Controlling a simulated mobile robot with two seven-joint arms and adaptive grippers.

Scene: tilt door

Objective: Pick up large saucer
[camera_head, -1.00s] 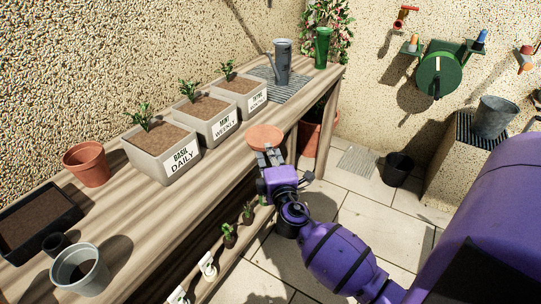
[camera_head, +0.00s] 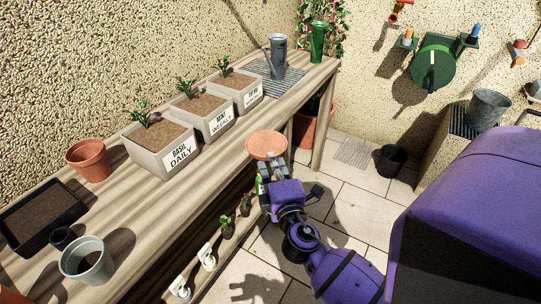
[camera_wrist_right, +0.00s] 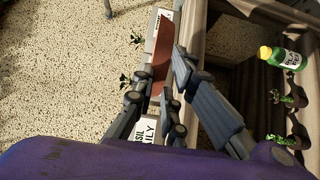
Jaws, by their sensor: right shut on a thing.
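The large saucer is a round terracotta dish (camera_head: 266,144) at the front edge of the wooden bench in the head view. My right gripper (camera_head: 274,166) is shut on its near rim. In the right wrist view the saucer (camera_wrist_right: 163,58) shows edge-on as a thin reddish strip between the two fingers of the right gripper (camera_wrist_right: 160,85). The saucer looks tilted, its face turned toward the head camera. I cannot tell whether it still touches the bench. My left gripper is not in either view.
Labelled planters (camera_head: 163,145) stand along the wooden bench (camera_head: 140,215). A terracotta pot (camera_head: 88,159), black tray (camera_head: 40,212) and grey pot (camera_head: 87,262) stand at left. A lower shelf holds seedlings and a green bottle (camera_wrist_right: 283,57).

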